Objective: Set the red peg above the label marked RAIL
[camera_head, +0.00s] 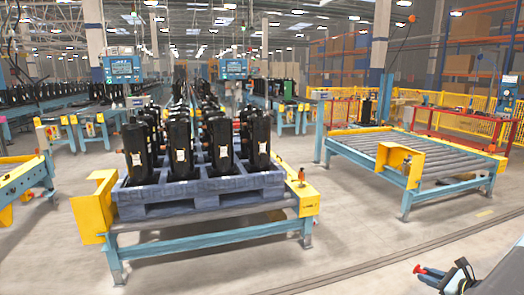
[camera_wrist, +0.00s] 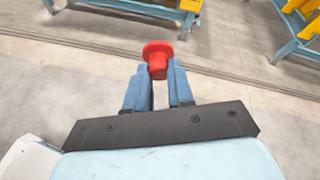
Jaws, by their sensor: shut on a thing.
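The red peg (camera_wrist: 158,56) has a wide round flange and a narrower body. My gripper (camera_wrist: 158,76) is shut on it, with a blue finger on each side of the body. The flange sticks out beyond the fingertips. In the head view the red peg (camera_head: 420,269) shows at the lower right, at the tip of my gripper (camera_head: 430,274), in front of open floor and clear of the pallet and conveyors. No label marked RAIL can be read in either view.
A blue pallet (camera_head: 205,192) with several black compressors (camera_head: 181,145) stands on a blue-framed stand with yellow end guards (camera_head: 94,207). An empty roller conveyor (camera_head: 430,160) is at the right. A floor track (camera_head: 390,256) runs across the front. The floor between is clear.

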